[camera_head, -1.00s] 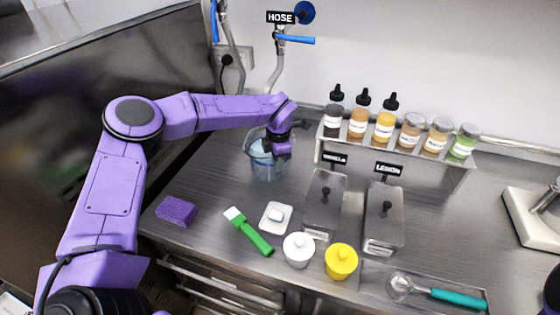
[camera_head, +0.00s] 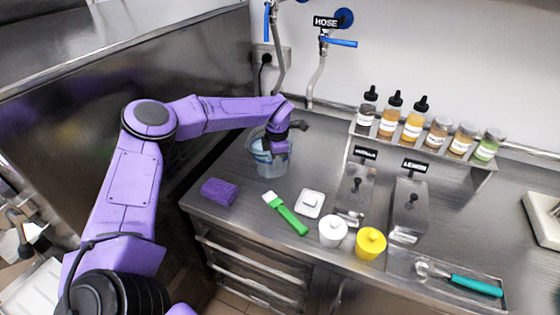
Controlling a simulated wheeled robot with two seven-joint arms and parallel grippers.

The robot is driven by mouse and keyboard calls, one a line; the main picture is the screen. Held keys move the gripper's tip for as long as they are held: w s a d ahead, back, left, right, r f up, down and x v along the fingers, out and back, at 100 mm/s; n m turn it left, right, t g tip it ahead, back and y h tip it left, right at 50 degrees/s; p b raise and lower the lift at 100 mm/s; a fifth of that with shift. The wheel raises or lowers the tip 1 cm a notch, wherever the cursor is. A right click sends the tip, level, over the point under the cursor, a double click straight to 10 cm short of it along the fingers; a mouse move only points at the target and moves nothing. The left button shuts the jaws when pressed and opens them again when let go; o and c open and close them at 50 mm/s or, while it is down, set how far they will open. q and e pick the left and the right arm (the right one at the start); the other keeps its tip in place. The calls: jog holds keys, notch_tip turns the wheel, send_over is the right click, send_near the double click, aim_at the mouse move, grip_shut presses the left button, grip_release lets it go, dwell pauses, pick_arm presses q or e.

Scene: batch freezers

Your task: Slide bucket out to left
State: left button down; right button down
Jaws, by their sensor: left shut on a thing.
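The clear bucket (camera_head: 268,160), with bluish contents, stands on the steel counter near the wall, left of the two metal tubs. My left gripper (camera_head: 277,146) reaches over it from the left and is shut on its rim at the right side. The fingertips are partly hidden by the wrist. My right gripper is not in view.
A purple sponge (camera_head: 219,192), green brush (camera_head: 287,213), white dish (camera_head: 309,203), white pot (camera_head: 333,231) and yellow pot (camera_head: 370,243) lie in front. A bottle shelf (camera_head: 420,150) stands at the back right. The counter's left edge is close to the bucket.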

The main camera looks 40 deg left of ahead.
pick_arm(q)
jog(key=shift+s, duration=0.2)
jog(key=shift+a, duration=0.15)
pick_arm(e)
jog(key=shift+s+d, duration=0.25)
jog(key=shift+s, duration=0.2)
pick_arm(q)
jog(key=shift+a, duration=0.1)
jog(key=c, duration=1.2)
grip_release()
jog(key=shift+s, duration=0.15)
